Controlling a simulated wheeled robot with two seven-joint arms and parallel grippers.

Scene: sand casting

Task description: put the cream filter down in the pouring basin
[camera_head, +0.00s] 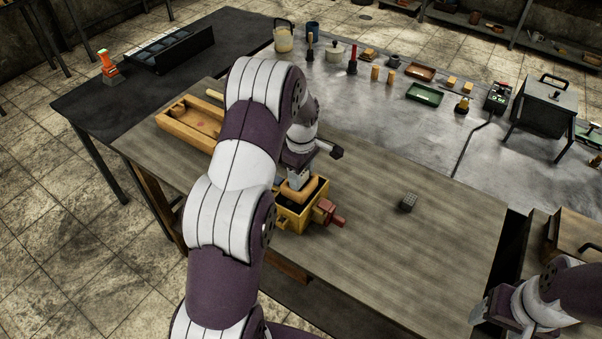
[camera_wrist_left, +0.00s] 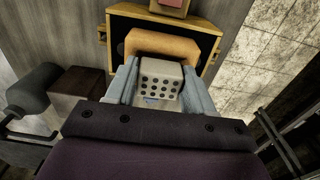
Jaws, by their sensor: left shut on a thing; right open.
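The cream filter (camera_wrist_left: 161,80), a pale block with rows of dark holes, is between the fingers of my left gripper (camera_wrist_left: 158,88), which is shut on it. In the head view my left gripper (camera_head: 299,180) is low over the yellow box on the table, and the filter cannot be made out there. A tan, rounded block that looks like the pouring basin (camera_wrist_left: 165,42) lies right at the fingertips; its inside is hidden. I cannot tell whether the filter touches it. My right gripper (camera_head: 480,312) is open and empty at the lower right.
The yellow box (camera_head: 284,218) stands on the wooden table (camera_head: 370,240) with a red piece (camera_head: 329,213) at its side. A wooden tray (camera_head: 190,127) is at the back left. The table's right part is mostly clear.

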